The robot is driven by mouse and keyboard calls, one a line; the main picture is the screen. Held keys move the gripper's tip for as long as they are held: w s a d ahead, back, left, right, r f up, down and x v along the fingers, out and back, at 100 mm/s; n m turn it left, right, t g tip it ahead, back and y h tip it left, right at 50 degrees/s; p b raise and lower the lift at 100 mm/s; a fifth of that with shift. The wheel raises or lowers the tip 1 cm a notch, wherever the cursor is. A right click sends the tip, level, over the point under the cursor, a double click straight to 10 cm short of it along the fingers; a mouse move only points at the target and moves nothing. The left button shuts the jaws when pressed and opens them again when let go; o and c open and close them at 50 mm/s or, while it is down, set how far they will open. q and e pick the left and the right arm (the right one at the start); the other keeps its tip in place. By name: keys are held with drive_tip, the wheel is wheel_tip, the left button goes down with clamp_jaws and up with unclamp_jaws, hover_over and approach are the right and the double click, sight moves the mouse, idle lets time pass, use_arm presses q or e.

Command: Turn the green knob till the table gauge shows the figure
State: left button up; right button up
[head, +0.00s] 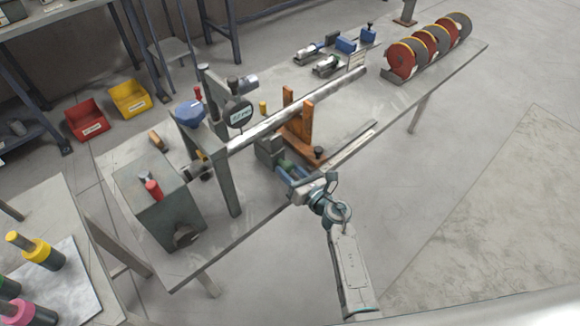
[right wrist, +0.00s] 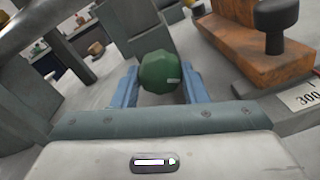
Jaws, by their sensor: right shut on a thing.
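The green knob (right wrist: 160,72) is a faceted knob on a grey block in the right wrist view. It also shows small and partly covered in the head view (head: 286,163). My right gripper (right wrist: 160,88) has its blue fingers on either side of the knob and is shut on it. In the head view my right gripper (head: 292,173) reaches the bench's front side. A round dark gauge with a pale display (head: 241,114) stands behind the silver tube; its reading is too small to tell. My left gripper is not in view.
An orange bracket (head: 298,122) with a black knob stands right of my right gripper. A plate marked 300 (right wrist: 304,97) lies by it. The long silver tube (head: 300,108) crosses the bench. A grey box (head: 155,195) stands left. The floor at right is clear.

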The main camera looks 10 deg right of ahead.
drive_tip(key=shift+r+m+p, duration=0.1)
drive_tip(key=shift+m+p, duration=0.25)
drive_tip(key=shift+m, duration=0.25)
drive_tip(key=o, duration=1)
drive_tip(key=shift+c, duration=0.2)
drive_tip(key=b+v, duration=0.1)
drive_tip(key=v, duration=1)
drive_tip(key=shift+b, duration=0.3)
drive_tip(key=shift+w, duration=0.1)
